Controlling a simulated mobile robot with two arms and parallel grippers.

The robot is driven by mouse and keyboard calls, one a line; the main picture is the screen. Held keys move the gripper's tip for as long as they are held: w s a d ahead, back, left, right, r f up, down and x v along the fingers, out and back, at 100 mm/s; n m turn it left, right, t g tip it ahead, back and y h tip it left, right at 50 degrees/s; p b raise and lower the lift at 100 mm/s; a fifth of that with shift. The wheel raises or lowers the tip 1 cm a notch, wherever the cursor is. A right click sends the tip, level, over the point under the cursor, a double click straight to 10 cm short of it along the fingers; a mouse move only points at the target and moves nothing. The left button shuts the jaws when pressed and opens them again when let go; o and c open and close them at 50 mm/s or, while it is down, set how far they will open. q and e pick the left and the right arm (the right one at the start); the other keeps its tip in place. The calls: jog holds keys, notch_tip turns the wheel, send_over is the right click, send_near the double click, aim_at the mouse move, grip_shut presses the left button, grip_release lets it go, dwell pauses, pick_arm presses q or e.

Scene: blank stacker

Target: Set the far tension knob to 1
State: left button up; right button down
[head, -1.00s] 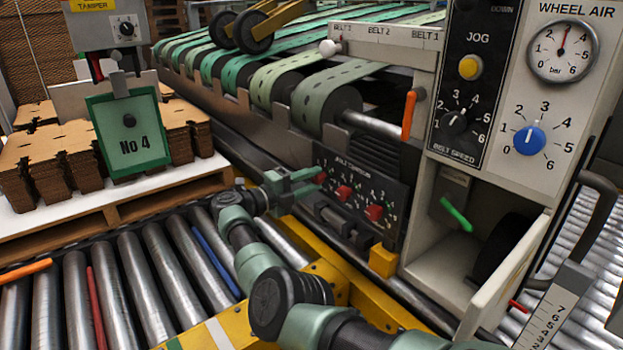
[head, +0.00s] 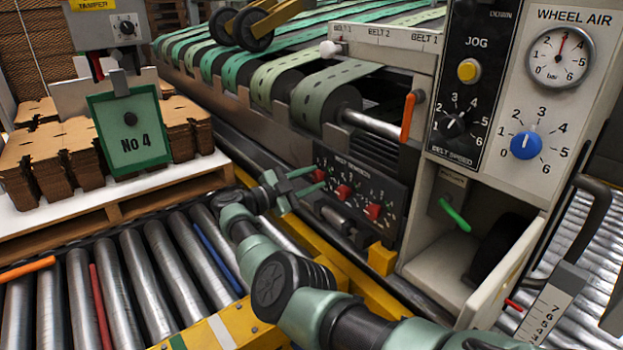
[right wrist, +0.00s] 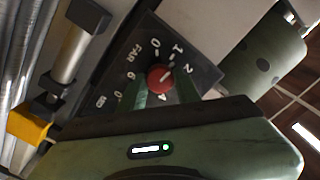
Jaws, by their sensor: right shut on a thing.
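The dark belt tension panel (head: 348,222) carries three red knobs in a row. My right gripper (head: 312,182) is at the far knob (head: 319,175), the one at the left end. In the right wrist view the far knob (right wrist: 160,78) sits between my two green fingers, beside the word FAR, and the fingers are shut on it. Its pale mark points to the upper right, towards the side of 1 and 2; I cannot tell the exact setting. The middle knob (head: 343,192) and the near knob (head: 373,212) are free. My left gripper is not in view.
An orange lever (head: 408,116) and the control panel with a blue knob (head: 526,145) stand to the right. A green-handled lever (head: 454,214) is below. Metal rollers (head: 135,270) and a yellow rail (head: 352,290) lie in front. Cardboard stacks (head: 60,150) stand left.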

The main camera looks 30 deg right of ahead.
jog(key=shift+f+n, duration=0.1)
jog(key=shift+n, duration=0.4)
jog(key=c, duration=1)
grip_release()
jog(key=shift+a, duration=0.1)
jog(key=a, duration=0.7)
jog(key=shift+s+a, duration=0.3)
jog(key=shift+a, duration=0.1)
